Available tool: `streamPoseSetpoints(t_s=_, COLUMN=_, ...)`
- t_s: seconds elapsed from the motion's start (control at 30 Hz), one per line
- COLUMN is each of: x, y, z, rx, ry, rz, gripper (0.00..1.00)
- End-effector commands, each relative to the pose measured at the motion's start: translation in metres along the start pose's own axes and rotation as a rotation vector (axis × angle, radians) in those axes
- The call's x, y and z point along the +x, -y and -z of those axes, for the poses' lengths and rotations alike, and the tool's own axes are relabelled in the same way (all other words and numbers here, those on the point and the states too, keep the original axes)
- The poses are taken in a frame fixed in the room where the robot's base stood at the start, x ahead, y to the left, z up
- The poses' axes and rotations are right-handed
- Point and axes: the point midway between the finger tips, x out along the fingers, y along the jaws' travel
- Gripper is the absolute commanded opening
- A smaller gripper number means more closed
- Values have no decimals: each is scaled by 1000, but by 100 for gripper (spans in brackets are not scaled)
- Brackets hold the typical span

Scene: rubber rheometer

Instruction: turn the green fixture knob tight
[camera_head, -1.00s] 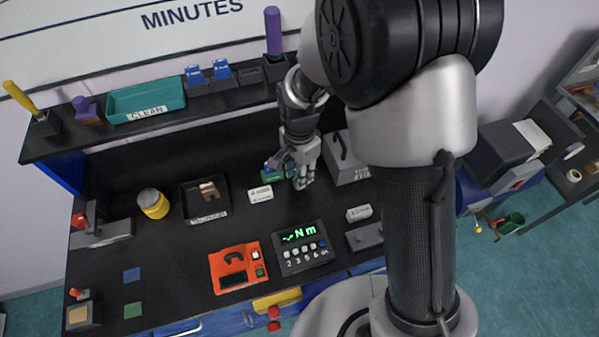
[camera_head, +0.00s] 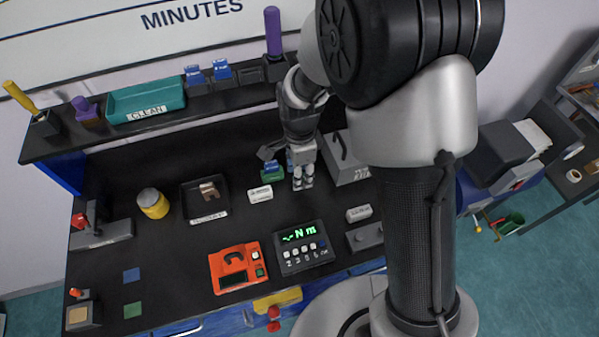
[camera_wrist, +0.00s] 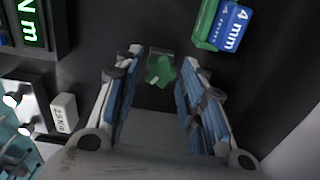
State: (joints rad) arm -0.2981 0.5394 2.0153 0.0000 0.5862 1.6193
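The green knob (camera_wrist: 160,71) is star-shaped with a pale mark and sits on a small dark grey base. In the wrist view it lies between the two fingers of my gripper (camera_wrist: 163,57), near the fingertips. A gap shows on each side of it, so the fingers are open and not touching it. In the head view my gripper (camera_head: 303,184) points down over the black bench, and the knob is hidden there. I cannot tell how high the fingertips are above its base.
A green block (camera_head: 271,172) stands just left of my gripper; a blue block marked 4 mm (camera_wrist: 232,27) is beside it in the wrist view. A white label block (camera_head: 260,194), a grey box (camera_head: 343,160) and the Nm display (camera_head: 301,246) are near.

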Motion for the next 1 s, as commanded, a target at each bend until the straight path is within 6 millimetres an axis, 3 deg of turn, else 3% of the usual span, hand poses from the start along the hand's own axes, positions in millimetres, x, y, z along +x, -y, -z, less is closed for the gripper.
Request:
streamPoseSetpoints(t_s=0.43, x=0, y=0, z=0, rx=-18, ry=0, rz=-1, gripper=42)
streamPoseSetpoints(t_s=0.7, x=0, y=0, z=0, rx=-334, ry=0, rz=-1, gripper=42)
streamPoseSetpoints(t_s=1.0, x=0, y=0, z=0, rx=-578, ry=0, rz=-1, gripper=42)
